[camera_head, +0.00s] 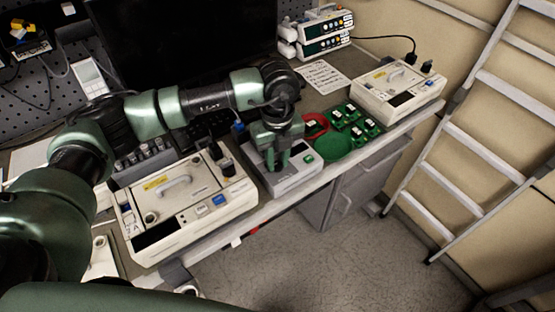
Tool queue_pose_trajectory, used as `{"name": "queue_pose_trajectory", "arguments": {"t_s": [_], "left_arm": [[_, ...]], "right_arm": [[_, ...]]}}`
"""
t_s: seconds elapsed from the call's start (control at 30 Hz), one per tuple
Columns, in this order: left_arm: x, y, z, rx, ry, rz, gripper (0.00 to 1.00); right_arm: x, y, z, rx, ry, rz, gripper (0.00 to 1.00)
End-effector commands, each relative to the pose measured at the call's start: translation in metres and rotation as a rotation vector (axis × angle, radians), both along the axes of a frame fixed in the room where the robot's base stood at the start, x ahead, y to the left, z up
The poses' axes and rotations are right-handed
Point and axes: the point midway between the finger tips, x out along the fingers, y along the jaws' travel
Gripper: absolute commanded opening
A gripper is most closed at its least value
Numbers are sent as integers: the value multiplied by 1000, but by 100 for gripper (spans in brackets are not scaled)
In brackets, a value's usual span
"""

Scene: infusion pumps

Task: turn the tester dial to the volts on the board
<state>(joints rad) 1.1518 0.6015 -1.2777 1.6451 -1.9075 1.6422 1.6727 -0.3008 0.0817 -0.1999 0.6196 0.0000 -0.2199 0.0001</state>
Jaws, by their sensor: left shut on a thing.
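The tester is a light grey box (297,179) with a green button near its right end, at the front edge of the bench. My left gripper (278,166) points down onto the top of the tester and is shut on its dial, which the fingers mostly hide. The dial's setting cannot be read. Several small green circuit boards (351,113) lie right of the tester, their markings too small to read. A white printed sheet (323,77) lies behind them. My right gripper is not in view.
A cream pump unit (185,197) with a handle stands left of the tester, and another (398,88) stands at the right. A green round dish (335,147) and a red one (316,124) lie between. Stacked pumps (323,32) and a dark monitor stand behind. A ladder is right.

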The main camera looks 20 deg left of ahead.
Motion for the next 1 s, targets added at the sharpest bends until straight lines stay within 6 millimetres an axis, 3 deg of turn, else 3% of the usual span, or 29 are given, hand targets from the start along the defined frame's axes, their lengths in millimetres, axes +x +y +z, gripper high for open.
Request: {"name": "queue_pose_trajectory", "arguments": {"t_s": [1.0], "left_arm": [[4, 0, 4, -4, -15, -587, 0]], "right_arm": [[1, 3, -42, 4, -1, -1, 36]]}}
